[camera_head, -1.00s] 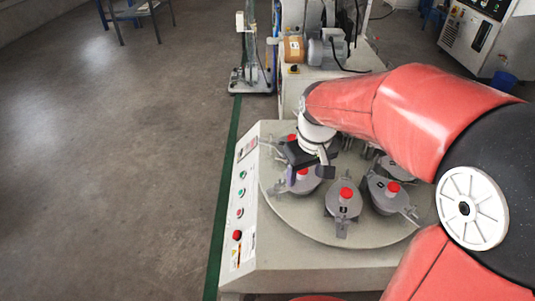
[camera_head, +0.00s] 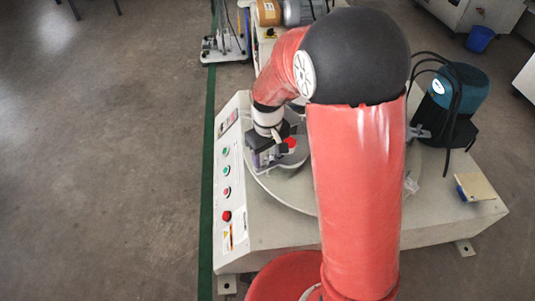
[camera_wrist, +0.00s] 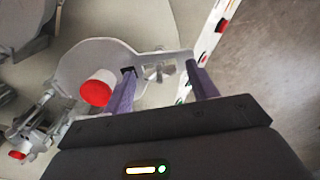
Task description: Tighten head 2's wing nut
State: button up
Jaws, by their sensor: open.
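In the wrist view, a grey test head (camera_wrist: 85,62) with a red knob (camera_wrist: 98,88) sits on the turntable. A flat arm reaches right from it, with a small metal wing nut (camera_wrist: 158,72) beside it. My gripper (camera_wrist: 160,68) is open. Its two purple fingers stand apart, and the wing nut appears between their tips; I cannot tell whether they touch it. No head number is readable. In the head view my gripper (camera_head: 262,160) is low over the turntable's left side, beside a red knob (camera_head: 289,145). My arm hides most of the other heads.
The machine's sloped control panel (camera_head: 228,190) with coloured buttons lies just left of the turntable (camera_head: 285,196). A teal motor (camera_head: 460,90) with black cables stands at the right. Another head's red knob (camera_wrist: 18,155) shows at lower left in the wrist view. Open floor lies left.

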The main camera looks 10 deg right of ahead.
jog(key=shift+c, duration=0.2)
jog(key=c, duration=0.9)
jog(key=shift+c, duration=0.2)
jog(key=shift+m, duration=0.3)
jog(key=m+p, duration=0.1)
jog(key=m, duration=0.2)
jog(key=shift+m, duration=0.3)
jog(key=m+p, duration=0.1)
jog(key=m, duration=0.3)
jog(key=shift+r, duration=0.1)
jog(key=m+p, duration=0.2)
jog(key=m, duration=0.3)
jog(key=m+p, duration=0.2)
jog(key=m, duration=0.2)
jog(key=shift+m, duration=0.3)
jog(key=shift+p, duration=0.3)
